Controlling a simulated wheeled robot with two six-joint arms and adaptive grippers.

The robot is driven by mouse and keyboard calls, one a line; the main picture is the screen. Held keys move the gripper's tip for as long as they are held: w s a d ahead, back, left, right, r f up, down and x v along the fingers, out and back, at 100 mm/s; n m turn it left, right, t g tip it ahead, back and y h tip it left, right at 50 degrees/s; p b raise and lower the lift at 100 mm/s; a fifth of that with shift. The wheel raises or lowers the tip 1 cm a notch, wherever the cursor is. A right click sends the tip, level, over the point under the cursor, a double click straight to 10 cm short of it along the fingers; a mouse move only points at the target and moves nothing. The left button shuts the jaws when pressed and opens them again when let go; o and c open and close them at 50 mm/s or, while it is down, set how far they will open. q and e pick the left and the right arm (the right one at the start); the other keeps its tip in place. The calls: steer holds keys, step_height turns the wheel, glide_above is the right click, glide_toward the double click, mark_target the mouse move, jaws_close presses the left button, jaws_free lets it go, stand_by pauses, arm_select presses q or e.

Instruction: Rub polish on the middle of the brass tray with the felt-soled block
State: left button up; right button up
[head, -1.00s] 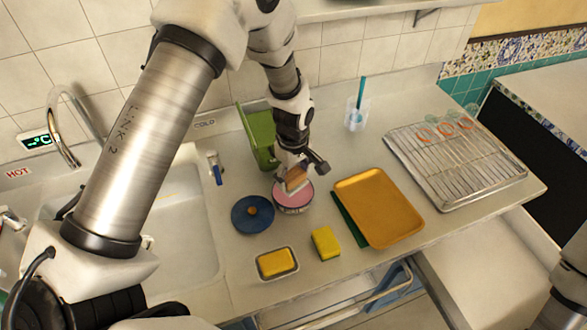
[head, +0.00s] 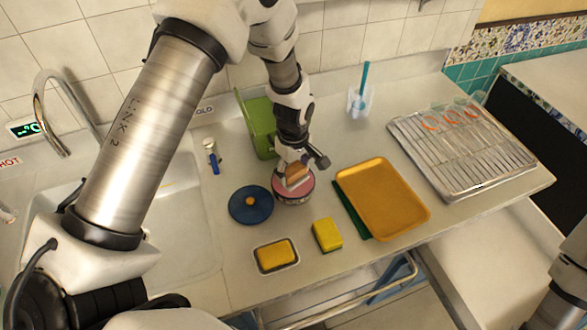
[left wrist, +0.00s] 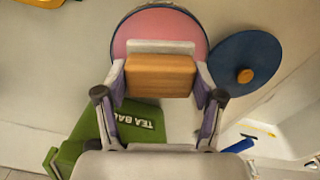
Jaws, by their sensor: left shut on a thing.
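The brass tray (head: 408,218) lies flat on the counter, right of the tin, partly over a dark green item. My left gripper (head: 295,168) is shut on the wooden block (head: 297,176), which also shows in the left wrist view (left wrist: 160,76). The block is over the open round tin of pink polish (head: 296,195), seen in the left wrist view too (left wrist: 150,25). I cannot tell whether its underside touches the polish; the felt sole is hidden. My right gripper is out of view.
A blue lid (head: 250,208) lies left of the tin. A green tea box (head: 258,128) stands behind it. A yellow sponge (head: 327,235) and a dish with another sponge (head: 276,255) are in front. A wire rack (head: 465,155) is at right, the sink at left.

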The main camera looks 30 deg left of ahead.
mark_target(293, 170)
arm_select(q)
steer(key=shift+f, duration=0.5)
steer(key=shift+f, duration=0.1)
stand_by(1.2)
step_height(293, 170, up, 7)
steer(key=p, duration=0.5)
steer(key=shift+p, duration=0.4)
stand_by(0.5)
